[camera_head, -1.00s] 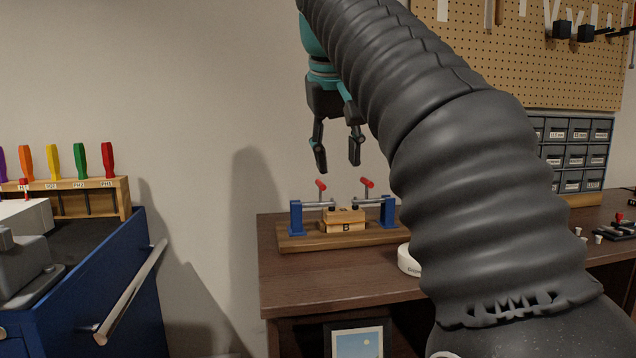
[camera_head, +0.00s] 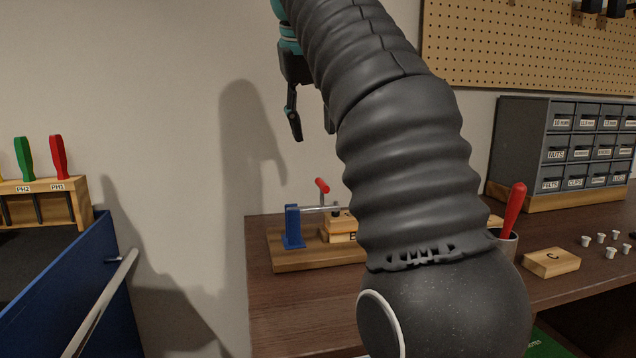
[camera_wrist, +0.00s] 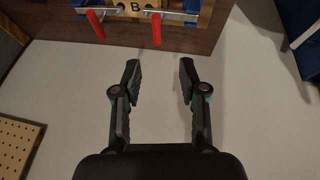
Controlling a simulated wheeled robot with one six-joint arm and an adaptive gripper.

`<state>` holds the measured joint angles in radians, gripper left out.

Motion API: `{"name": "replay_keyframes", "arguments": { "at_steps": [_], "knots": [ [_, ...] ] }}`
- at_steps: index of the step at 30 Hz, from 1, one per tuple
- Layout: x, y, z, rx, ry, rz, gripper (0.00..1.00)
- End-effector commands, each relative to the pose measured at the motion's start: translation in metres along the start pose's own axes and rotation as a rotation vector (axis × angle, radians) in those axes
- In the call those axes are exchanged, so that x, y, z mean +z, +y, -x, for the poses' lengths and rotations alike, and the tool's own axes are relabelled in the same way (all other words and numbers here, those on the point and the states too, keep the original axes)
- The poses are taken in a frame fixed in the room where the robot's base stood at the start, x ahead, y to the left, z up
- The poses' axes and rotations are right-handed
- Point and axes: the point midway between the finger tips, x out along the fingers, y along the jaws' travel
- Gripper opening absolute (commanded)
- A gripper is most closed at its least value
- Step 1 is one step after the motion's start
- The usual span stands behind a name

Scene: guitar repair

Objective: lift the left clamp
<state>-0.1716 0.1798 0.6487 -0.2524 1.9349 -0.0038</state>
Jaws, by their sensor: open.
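The left clamp (camera_head: 293,226), a blue upright with a grey bar and red handle, stands at the left end of a wooden board (camera_head: 290,262) on the workbench. Its bar reaches to a wooden block marked B (camera_head: 340,228). My arm hides the right clamp in the head view. My gripper (camera_head: 311,122) is above the board, apart from the clamp, its right finger mostly hidden. In the wrist view my gripper (camera_wrist: 160,78) is open and empty. Both clamps show at its top edge: the left clamp's red handle (camera_wrist: 157,30) on the right, the other clamp's handle (camera_wrist: 95,25) on the left.
The blue cabinet (camera_head: 75,285) with a rail stands at left, with a screwdriver rack (camera_head: 45,200) on it. The drawer unit (camera_head: 560,145), block C (camera_head: 551,262), a cup with a red handle (camera_head: 508,235) and several white pegs (camera_head: 610,252) are at right.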

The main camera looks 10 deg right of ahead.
Motion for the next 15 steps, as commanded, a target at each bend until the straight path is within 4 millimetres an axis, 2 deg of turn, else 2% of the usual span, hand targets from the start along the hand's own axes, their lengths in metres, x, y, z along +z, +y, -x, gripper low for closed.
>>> {"name": "replay_keyframes", "arguments": {
  "at_steps": [7,15],
  "knots": [
    [0.002,0.004,-0.023,0.002,-0.004,-0.007,0.42],
    [0.001,0.003,-0.061,0.002,-0.005,-0.004,0.42]
  ]
}}
